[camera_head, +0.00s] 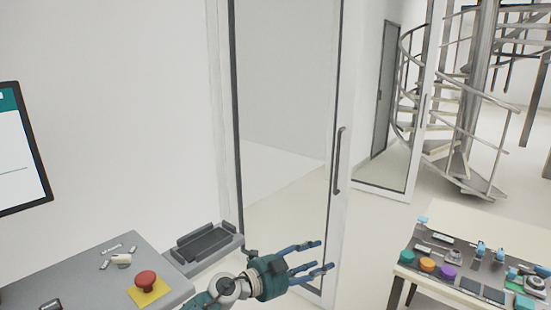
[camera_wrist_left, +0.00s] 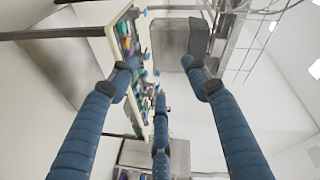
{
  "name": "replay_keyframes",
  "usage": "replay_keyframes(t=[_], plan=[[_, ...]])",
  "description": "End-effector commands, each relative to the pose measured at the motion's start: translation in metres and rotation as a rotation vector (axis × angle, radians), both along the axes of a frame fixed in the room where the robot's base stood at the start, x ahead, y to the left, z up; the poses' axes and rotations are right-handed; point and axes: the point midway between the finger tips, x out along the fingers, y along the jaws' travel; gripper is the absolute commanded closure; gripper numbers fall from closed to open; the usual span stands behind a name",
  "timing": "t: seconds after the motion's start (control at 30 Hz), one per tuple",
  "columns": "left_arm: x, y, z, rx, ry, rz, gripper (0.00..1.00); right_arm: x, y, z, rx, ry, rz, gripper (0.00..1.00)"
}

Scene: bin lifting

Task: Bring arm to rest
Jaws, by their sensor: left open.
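My left gripper (camera_head: 326,254) reaches in from the bottom of the head view, in front of the glass door. Its blue fingers are spread and hold nothing. It points right, in the air between the grey desk and the tool table. In the left wrist view the open fingers (camera_wrist_left: 160,72) show with empty space between their tips, and the tool table's edge lies behind them. My right gripper is in neither view.
A grey desk (camera_head: 75,276) at lower left carries a red button (camera_head: 146,279). A dark tray (camera_head: 203,243) sits at its far end. The door handle (camera_head: 338,160) is beyond my gripper. The tool table (camera_head: 479,222) stands right, a spiral staircase (camera_head: 470,110) behind it.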

Motion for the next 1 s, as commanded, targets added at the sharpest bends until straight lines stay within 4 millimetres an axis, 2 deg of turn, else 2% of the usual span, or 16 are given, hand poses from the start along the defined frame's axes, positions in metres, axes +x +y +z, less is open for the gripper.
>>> replay_keyframes(t=[0.07,0.1,0.17,0.2,0.27,0.3,0.37,0.4,0.47,0.5,0.57,0.6,0.7,0.8,1.0], plan=[[-0.008,0.015,0.025,-0.216,-0.012,0.145,0.52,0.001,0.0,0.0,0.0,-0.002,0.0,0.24],[-0.009,0.031,0.034,-0.307,-0.006,0.235,0.52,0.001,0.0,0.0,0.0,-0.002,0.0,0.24],[-0.012,0.065,0.038,-0.423,0.023,0.384,0.52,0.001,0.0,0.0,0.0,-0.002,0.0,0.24],[-0.015,0.092,0.034,-0.486,0.055,0.489,0.52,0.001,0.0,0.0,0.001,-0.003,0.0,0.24],[-0.024,0.135,0.019,-0.558,0.124,0.652,0.52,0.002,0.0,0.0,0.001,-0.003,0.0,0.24],[-0.032,0.161,0.005,-0.587,0.175,0.749,0.52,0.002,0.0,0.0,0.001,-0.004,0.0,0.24],[-0.049,0.196,-0.02,-0.61,0.259,0.882,0.52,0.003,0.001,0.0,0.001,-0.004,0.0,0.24],[-0.063,0.217,-0.037,-0.615,0.32,0.963,0.52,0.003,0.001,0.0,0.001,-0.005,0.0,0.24],[-0.088,0.244,-0.066,-0.609,0.418,1.072,0.52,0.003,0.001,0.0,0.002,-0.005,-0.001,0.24],[-0.107,0.259,-0.084,-0.599,0.486,1.137,0.52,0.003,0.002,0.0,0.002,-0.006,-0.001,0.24],[-0.139,0.279,-0.111,-0.572,0.593,1.224,0.52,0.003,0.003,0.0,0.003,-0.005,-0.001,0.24],[-0.162,0.289,-0.128,-0.548,0.667,1.274,0.52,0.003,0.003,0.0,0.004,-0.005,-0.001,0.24],[-0.221,0.306,-0.162,-0.476,0.842,1.364,0.52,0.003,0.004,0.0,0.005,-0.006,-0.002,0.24],[-0.269,0.313,-0.182,-0.408,0.977,1.407,0.52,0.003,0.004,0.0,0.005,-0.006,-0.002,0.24],[-0.341,0.316,-0.201,-0.294,1.17,1.436,0.52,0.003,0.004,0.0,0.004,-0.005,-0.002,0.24]])
